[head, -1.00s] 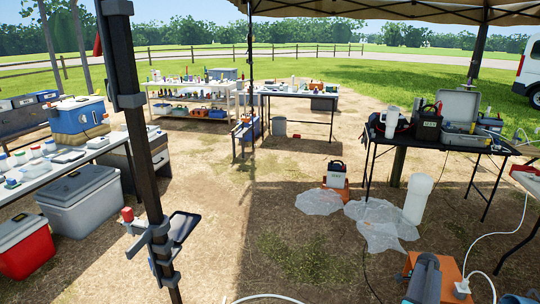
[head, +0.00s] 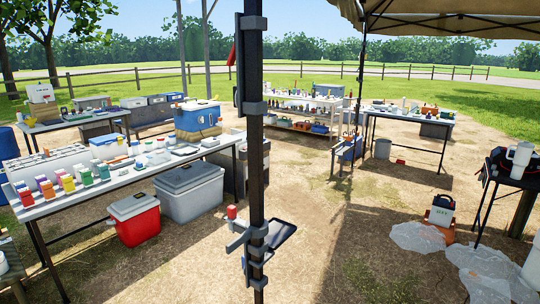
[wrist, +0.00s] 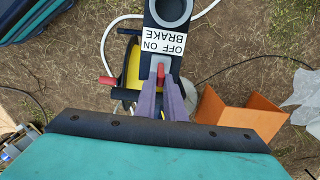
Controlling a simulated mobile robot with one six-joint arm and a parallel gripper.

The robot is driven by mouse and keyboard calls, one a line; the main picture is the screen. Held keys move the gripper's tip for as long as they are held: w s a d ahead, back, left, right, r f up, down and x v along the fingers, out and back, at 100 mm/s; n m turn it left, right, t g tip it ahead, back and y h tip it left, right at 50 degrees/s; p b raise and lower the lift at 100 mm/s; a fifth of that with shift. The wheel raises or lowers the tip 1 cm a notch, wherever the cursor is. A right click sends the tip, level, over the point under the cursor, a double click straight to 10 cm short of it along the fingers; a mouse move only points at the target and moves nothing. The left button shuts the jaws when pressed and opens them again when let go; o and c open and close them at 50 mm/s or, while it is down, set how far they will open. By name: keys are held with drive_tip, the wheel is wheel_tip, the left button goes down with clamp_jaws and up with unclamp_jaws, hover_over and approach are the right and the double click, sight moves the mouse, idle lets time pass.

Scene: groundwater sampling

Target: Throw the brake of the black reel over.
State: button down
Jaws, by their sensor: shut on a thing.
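In the wrist view, a white label (wrist: 163,42) reading OFF ON BRAKE, upside down in the picture, sits on a black plate (wrist: 150,17) with a grey ring. Just below it is a small red brake lever (wrist: 160,72). My gripper (wrist: 163,84), with purple fingers, is shut on this lever; its fingertips partly cover it. Behind lies the reel, with a yellow part (wrist: 133,66) and black edges, mostly hidden by the plate and fingers. A red handle (wrist: 107,81) sticks out on its left. The head view shows neither the reel nor my gripper.
In the wrist view, an orange casing (wrist: 240,122) stands right of my fingers, and a white hose (wrist: 207,12) passes behind the plate. In the head view, a dark post (head: 256,130) stands close in front, with tables and a red cooler (head: 134,220) at left.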

drive_tip(key=c, duration=2.5)
unclamp_jaws()
drive_tip(key=shift+s+a+f+t+h+b, duration=0.25)
drive_tip(key=shift+s+a+f+t+b, duration=0.1)
drive_tip(key=shift+s+a+b, duration=0.45)
drive_tip(key=shift+s+a+f+t+h+b, duration=0.25)
drive_tip(key=shift+s+a+t+b, duration=0.25)
drive_tip(key=shift+b, duration=0.5)
drive_tip(key=shift+c, duration=0.2)
drive_tip(key=shift+o, duration=0.3)
drive_tip(key=shift+s+a+b, duration=0.1)
drive_tip(key=shift+s+b, duration=0.25)
drive_tip(key=shift+o, duration=0.2)
drive_tip(key=shift+s+a+f+t+h+b, duration=0.4)
drive_tip(key=shift+s+f+b, duration=0.25)
drive_tip(key=shift+b, duration=0.6)
drive_tip(key=shift+o, duration=0.2)
drive_tip(key=shift+s, duration=0.15)
